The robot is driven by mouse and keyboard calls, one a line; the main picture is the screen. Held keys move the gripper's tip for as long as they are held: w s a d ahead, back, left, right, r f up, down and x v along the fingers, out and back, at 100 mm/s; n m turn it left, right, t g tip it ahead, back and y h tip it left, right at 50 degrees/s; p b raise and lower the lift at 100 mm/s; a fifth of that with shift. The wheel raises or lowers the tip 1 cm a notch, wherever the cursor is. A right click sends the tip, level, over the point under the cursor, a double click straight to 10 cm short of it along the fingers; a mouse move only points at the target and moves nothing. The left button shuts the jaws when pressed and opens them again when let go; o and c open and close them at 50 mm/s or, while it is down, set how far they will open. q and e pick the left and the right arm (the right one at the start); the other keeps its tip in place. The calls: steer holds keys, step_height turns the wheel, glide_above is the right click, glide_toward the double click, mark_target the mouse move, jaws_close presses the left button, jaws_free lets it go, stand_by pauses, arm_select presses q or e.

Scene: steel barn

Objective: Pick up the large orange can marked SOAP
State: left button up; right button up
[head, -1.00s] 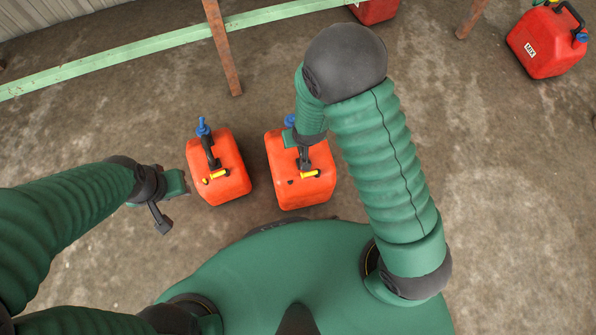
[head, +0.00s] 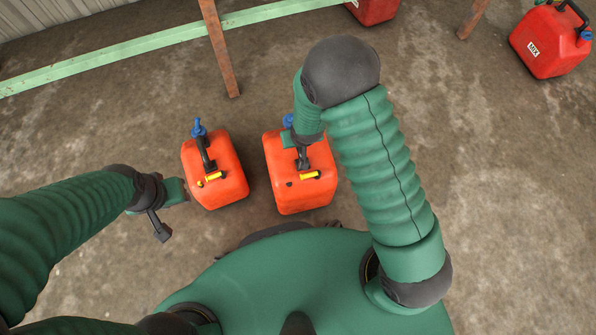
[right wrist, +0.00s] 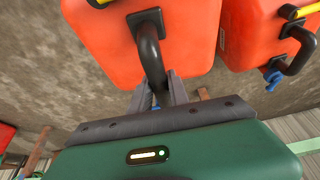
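Two orange-red cans with black handles, blue spouts and yellow caps stand side by side in front of me: a left can (head: 229,180) and a right can (head: 312,195). No SOAP marking is readable on either. My right gripper (head: 303,160) is at the handle of the right can. In the right wrist view, its fingers (right wrist: 158,95) lie on both sides of that can's black handle (right wrist: 151,58); whether they press on it is unclear. My left gripper (head: 186,190) is just left of the left can; its fingers are too small to read.
A red can with a white label (head: 541,48) stands at the far upper right, and part of another red can (head: 375,10) shows at the top. A pale green beam (head: 110,72) and rusty posts (head: 220,48) cross the back. Concrete floor (head: 480,150) is clear at right.

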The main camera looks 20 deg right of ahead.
jaws_close()
stand_by(0.8)
